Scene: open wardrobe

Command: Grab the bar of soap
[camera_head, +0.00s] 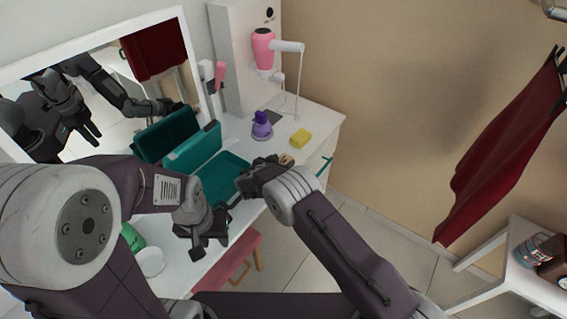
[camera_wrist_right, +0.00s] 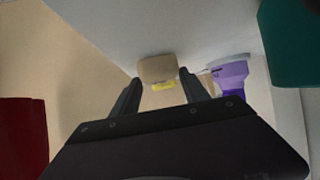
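A beige block (camera_head: 287,159), which looks like the bar of soap, lies near the front edge of the white table, just beyond my right gripper (camera_head: 266,166). In the right wrist view the beige block (camera_wrist_right: 157,68) shows ahead, between the lines of the two spread fingers (camera_wrist_right: 162,92), with a gap on each side. My right gripper is open and empty. My left gripper (camera_head: 206,243) hangs in front of the table, apart from the block, and looks open and empty.
A yellow block (camera_head: 300,138) and a purple bottle (camera_head: 262,127) stand behind the beige block. An open teal case (camera_head: 192,150) is to the left. A pink stool (camera_head: 236,268) stands below the table.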

